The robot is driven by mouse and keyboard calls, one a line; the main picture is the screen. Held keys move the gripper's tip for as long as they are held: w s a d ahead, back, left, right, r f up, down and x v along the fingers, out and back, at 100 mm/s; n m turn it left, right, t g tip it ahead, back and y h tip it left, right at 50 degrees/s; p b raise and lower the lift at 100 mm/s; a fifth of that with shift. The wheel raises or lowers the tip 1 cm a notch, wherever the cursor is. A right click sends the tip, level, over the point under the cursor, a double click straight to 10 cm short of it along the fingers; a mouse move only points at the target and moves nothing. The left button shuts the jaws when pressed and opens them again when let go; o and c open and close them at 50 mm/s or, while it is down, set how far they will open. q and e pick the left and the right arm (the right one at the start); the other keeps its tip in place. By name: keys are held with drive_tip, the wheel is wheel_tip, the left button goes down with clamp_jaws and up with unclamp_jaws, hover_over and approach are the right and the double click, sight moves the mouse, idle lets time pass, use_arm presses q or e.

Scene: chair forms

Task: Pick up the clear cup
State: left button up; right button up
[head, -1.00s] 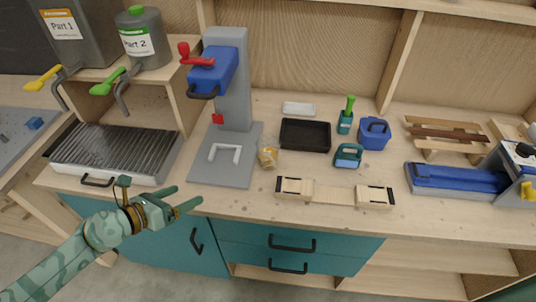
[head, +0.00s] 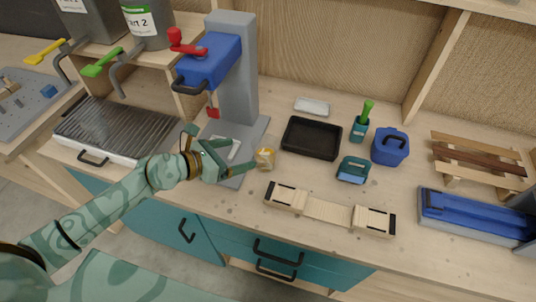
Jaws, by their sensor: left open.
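The clear cup (head: 265,159) stands on the wooden workbench, just right of the grey press base. It is small and see-through, with something yellowish-tan in it or showing through it. My left gripper (head: 236,165) is open, with its fingers pointing right toward the cup, a short way left of it. The gripper hides part of the press base. I cannot tell from this view whether a finger touches the cup. My right gripper does not show.
The blue-and-grey press (head: 236,75) stands behind the gripper. A ribbed metal tray (head: 115,130) is at left.

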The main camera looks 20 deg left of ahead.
sight(275, 145)
use_arm(q)
drive_tip(key=b+x, duration=0.2)
drive_tip(key=x, duration=0.9)
drive_tip(key=shift+f, duration=0.25)
drive_tip(key=shift+s+r, duration=0.1)
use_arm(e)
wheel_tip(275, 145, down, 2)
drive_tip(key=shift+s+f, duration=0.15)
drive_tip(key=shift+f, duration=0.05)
use_arm(q)
drive_tip(key=c, duration=0.9)
